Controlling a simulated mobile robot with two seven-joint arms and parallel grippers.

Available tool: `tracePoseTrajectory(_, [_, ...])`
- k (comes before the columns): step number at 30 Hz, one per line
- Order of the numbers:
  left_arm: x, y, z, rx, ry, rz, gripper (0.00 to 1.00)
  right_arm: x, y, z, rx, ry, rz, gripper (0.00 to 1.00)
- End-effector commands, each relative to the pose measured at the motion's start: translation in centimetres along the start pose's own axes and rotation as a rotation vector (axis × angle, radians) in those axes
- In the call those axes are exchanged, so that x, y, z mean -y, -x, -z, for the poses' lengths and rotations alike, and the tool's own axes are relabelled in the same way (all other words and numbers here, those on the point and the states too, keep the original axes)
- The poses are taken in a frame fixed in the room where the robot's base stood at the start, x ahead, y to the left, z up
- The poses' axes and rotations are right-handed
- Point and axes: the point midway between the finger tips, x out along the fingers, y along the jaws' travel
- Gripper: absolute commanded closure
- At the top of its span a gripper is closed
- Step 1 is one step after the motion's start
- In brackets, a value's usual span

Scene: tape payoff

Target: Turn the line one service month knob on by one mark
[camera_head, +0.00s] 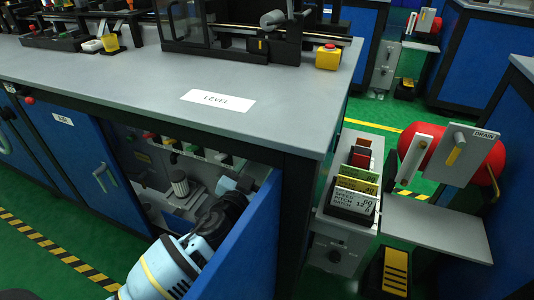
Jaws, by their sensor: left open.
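An open cabinet (140,192) under the grey bench holds a row of small coloured knobs or fittings (172,143) on a pale rail. Below them are a white ribbed cylinder (180,184) and grey parts. I cannot tell which of these, if any, is the line one service month knob; no month marks are readable. My left gripper (234,186) is open in front of the cabinet's right part, its light-blue fingertips to the right of the ribbed cylinder. The dark wrist and blue door hide part of it. I see nothing between the fingers. My right gripper is out of view.
The open blue door (243,248) stands close to the right of my left arm. The bench top (300,105) with a "LEVEL" label (217,100) lies above. A card rack (352,200) and a red "DRAIN" tank (415,150) stand at right. Green floor is free at left.

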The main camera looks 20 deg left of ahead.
Motion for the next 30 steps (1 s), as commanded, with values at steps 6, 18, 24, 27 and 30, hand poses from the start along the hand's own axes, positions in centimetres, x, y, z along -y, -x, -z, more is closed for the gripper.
tracePoseTrajectory(6, [0.0, -2.9, -0.1, 0.001, -0.002, 0.001, 0.44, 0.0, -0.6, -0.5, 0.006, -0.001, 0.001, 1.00])
tracePoseTrajectory(18, [0.0, -6.9, -0.1, 0.001, 0.000, 0.000, 0.44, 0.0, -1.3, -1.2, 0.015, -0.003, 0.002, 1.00])
tracePoseTrajectory(24, [0.0, -7.2, -0.1, 0.001, 0.000, 0.000, 0.44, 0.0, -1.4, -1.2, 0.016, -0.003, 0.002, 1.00])
tracePoseTrajectory(27, [0.0, -7.2, -0.1, 0.001, 0.000, 0.000, 0.44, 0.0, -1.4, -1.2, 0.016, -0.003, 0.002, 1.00])
tracePoseTrajectory(30, [0.0, -7.2, -0.1, 0.001, 0.000, 0.000, 0.51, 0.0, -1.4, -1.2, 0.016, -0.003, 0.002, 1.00])
